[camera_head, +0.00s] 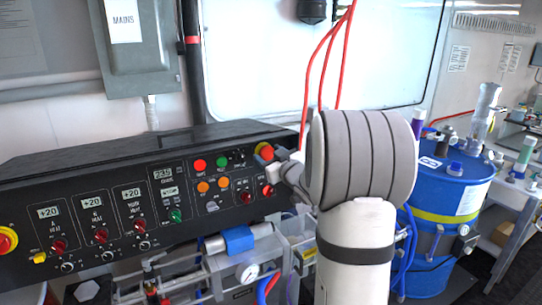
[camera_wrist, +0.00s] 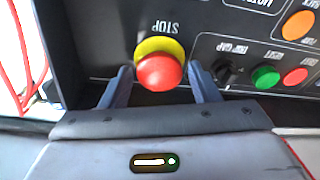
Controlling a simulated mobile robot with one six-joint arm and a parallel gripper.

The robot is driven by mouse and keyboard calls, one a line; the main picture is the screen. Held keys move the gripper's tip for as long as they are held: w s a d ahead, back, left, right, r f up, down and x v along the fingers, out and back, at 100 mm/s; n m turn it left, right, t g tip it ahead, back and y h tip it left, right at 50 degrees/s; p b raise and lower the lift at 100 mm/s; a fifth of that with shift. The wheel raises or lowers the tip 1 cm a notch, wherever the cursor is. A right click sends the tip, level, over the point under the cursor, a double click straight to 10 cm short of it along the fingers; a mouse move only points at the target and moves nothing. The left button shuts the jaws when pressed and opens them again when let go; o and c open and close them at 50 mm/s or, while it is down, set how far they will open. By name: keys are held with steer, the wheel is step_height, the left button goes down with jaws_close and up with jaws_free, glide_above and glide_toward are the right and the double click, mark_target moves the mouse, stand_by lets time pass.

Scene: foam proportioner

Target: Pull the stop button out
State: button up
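The stop button is a red mushroom head on a yellow base. In the wrist view the stop button (camera_wrist: 160,72) sits under the upside-down label STOP, between my two fingers. My gripper (camera_wrist: 160,88) is open, one finger on each side of the red head, with a visible gap on both sides. In the head view the stop button (camera_head: 265,151) is at the right end of the black control panel. My gripper (camera_head: 283,165) is beside it there, partly hidden by my arm. Whether the fingers reach behind the red head cannot be told.
The black control panel (camera_head: 105,205) carries several knobs, displays and lamps. A green button (camera_wrist: 265,76), a red button (camera_wrist: 296,76) and a black knob (camera_wrist: 226,72) lie beside the stop button. Red hoses (camera_head: 327,55) hang behind my arm. A blue drum (camera_head: 450,190) stands at the right.

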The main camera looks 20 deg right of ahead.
steer(key=c, duration=1.2)
steer(key=shift+o, duration=0.2)
steer(key=shift+s+f+b, duration=0.1)
steer(key=shift+s+b, duration=0.2)
steer(key=shift+b, duration=0.05)
steer(key=shift+s, duration=0.45)
steer(key=o, duration=1.4)
steer(key=shift+r, duration=0.2)
steer(key=shift+s, duration=0.2)
steer(key=s, duration=0.2)
steer(key=s+b, duration=0.1)
steer(key=s, duration=0.2)
steer(key=s+b, duration=0.1)
steer(key=s, duration=0.1)
steer(key=shift+s+d, duration=0.3)
